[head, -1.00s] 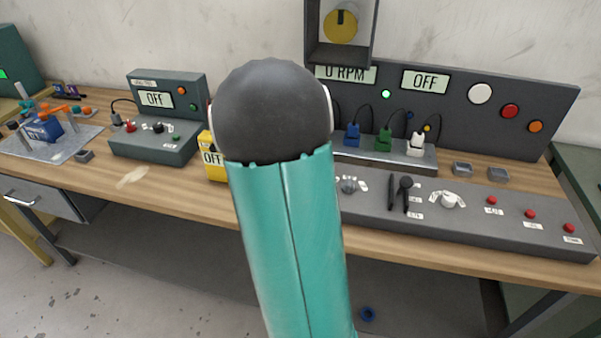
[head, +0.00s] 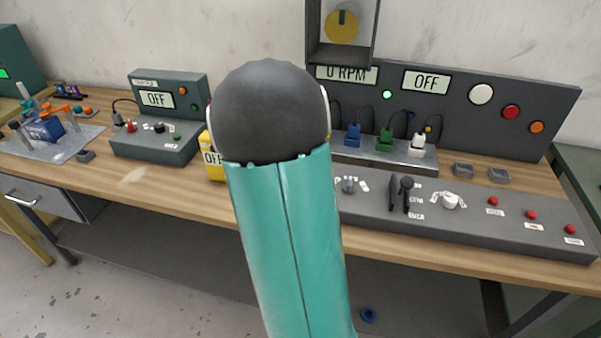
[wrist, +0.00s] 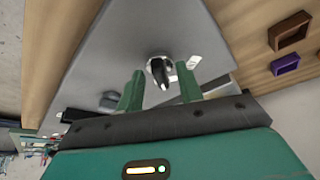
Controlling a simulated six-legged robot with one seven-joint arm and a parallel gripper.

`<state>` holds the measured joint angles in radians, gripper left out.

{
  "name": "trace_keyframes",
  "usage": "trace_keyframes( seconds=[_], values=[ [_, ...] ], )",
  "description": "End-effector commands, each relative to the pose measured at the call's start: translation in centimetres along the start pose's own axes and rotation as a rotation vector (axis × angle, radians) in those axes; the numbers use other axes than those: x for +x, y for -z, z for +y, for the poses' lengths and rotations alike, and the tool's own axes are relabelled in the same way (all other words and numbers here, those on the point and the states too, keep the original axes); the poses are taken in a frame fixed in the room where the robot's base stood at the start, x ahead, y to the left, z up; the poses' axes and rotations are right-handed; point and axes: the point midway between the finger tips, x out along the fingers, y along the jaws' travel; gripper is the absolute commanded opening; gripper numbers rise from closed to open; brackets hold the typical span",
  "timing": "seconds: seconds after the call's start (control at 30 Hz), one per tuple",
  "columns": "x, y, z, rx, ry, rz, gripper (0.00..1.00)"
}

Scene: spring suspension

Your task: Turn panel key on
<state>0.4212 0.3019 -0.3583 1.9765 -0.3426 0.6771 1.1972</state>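In the wrist view, a small dark and silver key-like knob (wrist: 159,71) stands on the grey panel (wrist: 130,45), with white labels beside it. My gripper (wrist: 160,82) has its two green fingers spread, one to each side of the knob in the picture. I see no contact with the knob. In the head view, my arm hides the gripper and the left part of the grey control panel (head: 480,222). I cannot tell which knob the wrist view shows.
Black levers (head: 400,192) and red buttons (head: 532,214) sit on the control panel. An upright display panel (head: 455,115) reads OFF and 0 RPM. A yellow box (head: 214,168) stands left of it. In the wrist view, brown (wrist: 290,32) and purple (wrist: 286,65) trays lie beside the panel.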

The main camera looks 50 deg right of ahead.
Motion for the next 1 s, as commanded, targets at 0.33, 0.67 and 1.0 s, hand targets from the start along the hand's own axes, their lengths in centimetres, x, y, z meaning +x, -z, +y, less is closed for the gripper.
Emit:
trace_keyframes(
  seconds=[0.33,0.67,1.0],
  values=[
    [-5.1,0.0,-0.1,-0.001,0.006,0.002,0.36],
    [-11.9,0.0,-0.1,0.000,0.005,0.001,0.36],
    [-13.8,0.0,0.0,0.001,0.000,0.000,0.36]
  ],
)
